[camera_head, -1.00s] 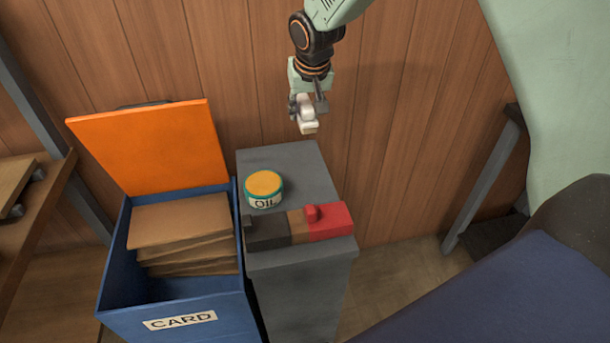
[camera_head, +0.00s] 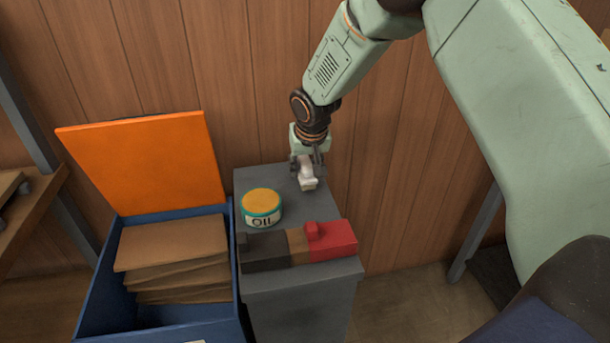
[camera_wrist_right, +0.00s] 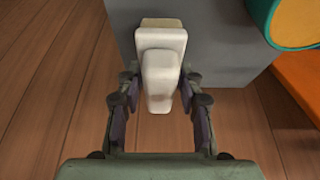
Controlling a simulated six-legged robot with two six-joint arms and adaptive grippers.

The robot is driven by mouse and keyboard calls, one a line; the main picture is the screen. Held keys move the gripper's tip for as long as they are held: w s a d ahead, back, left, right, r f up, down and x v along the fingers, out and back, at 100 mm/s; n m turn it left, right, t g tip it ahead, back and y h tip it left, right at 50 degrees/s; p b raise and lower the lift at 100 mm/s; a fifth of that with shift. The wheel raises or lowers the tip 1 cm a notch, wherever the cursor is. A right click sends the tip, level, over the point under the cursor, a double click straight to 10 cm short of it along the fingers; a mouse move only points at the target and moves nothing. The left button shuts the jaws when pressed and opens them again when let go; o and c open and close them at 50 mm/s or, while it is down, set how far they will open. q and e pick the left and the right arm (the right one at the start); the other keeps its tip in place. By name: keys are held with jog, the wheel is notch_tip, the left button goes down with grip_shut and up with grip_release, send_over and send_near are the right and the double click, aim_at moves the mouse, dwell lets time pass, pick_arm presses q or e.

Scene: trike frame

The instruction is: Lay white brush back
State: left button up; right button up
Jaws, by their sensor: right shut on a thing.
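My right gripper (camera_head: 307,165) is shut on the white brush (camera_head: 308,182), at the back right part of the grey cabinet top (camera_head: 270,178). In the right wrist view the white brush (camera_wrist_right: 161,65) stands out between the two fingers (camera_wrist_right: 160,105), with its wider end over the grey surface. I cannot tell whether the brush touches the top. My left gripper is not in view.
An oil tin (camera_head: 262,207) with a yellow lid stands left of the brush. A dark, brown and red block-shaped item (camera_head: 298,245) lies along the cabinet's front edge. A blue card box (camera_head: 100,290) with a raised orange lid (camera_head: 145,165) stands to the left.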

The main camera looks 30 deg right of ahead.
jog(key=shift+f, duration=0.8)
jog(key=shift+d+f, duration=0.1)
jog(key=shift+f, duration=0.1)
jog(key=shift+w, duration=0.15)
jog(key=shift+f, duration=0.1)
jog(key=o, duration=0.9)
jog(key=shift+s, duration=0.2)
jog(key=shift+c, duration=0.2)
jog(key=o, duration=0.3)
jog(key=shift+w+f, duration=0.1)
jog(key=shift+w, duration=0.05)
jog(key=shift+o, duration=0.2)
